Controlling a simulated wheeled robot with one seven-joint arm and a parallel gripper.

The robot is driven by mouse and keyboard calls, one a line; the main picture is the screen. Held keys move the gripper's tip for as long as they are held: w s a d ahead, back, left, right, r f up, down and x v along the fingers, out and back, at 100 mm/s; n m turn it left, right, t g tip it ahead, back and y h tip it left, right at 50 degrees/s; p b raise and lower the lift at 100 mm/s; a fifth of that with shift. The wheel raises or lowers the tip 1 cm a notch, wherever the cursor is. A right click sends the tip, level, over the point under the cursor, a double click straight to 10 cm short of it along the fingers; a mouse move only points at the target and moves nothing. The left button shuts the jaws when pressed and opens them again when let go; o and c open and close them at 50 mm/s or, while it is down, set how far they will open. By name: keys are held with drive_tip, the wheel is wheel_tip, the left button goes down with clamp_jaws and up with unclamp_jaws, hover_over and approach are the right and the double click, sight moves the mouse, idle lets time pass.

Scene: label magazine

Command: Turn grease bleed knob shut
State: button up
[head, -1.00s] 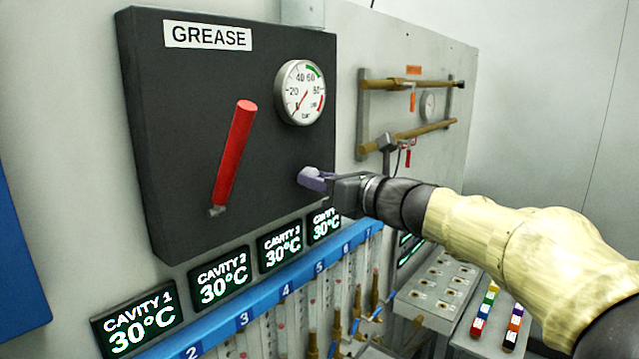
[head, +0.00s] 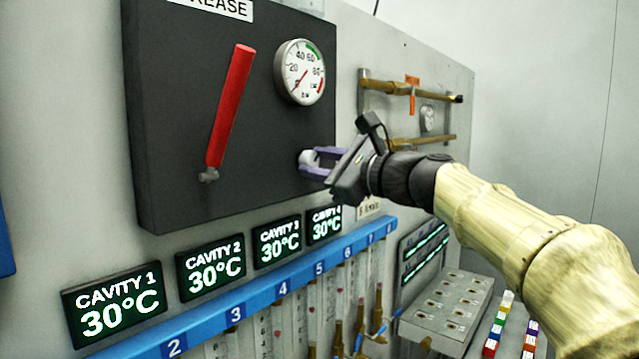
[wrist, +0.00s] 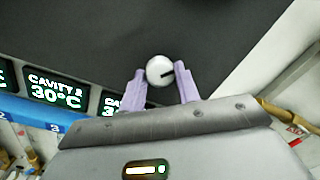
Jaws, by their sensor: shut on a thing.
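The grease bleed knob is a small round white knob (wrist: 160,70) with a dark mark on its face, on the dark grease panel (head: 160,120). In the head view the knob (head: 306,161) shows at the panel's lower right, partly covered by the fingers. My gripper (head: 318,164) has its purple fingers on either side of the knob and is shut on it. The wrist view shows the fingers (wrist: 158,82) flanking the knob, with its dark mark pointing right towards one finger.
A red lever (head: 231,105) and a round gauge (head: 299,72) are on the same panel. Cavity displays (head: 211,268) and a blue numbered rail (head: 250,295) lie below. Brass pipes (head: 420,140) are on the wall to the right.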

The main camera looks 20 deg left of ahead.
drive_tip(key=n+b, duration=0.1)
drive_tip(key=n, duration=0.1)
drive_tip(key=n+b, duration=0.2)
drive_tip(key=shift+w+f+n, duration=0.1)
drive_tip(key=shift+f+n, duration=0.1)
drive_tip(key=shift+n, duration=0.2)
drive_tip(key=shift+r+n+g+b, duration=0.15)
drive_tip(key=shift+n+g+b, duration=0.15)
drive_tip(key=shift+n+b, duration=1.35)
drive_tip(key=shift+d+n+p, duration=0.1)
drive_tip(key=shift+n+p, duration=0.35)
drive_tip(key=shift+n, duration=0.1)
drive_tip(key=o, duration=1)
drive_tip(key=b+v, duration=0.2)
drive_tip(key=v, duration=0.3)
drive_tip(key=b+v, duration=0.2)
drive_tip(key=v, duration=0.4)
drive_tip(key=b+v, duration=0.2)
drive_tip(key=v, duration=0.4)
drive_tip(key=shift+d+f+b, duration=0.15)
drive_tip(key=shift+f+b, duration=0.15)
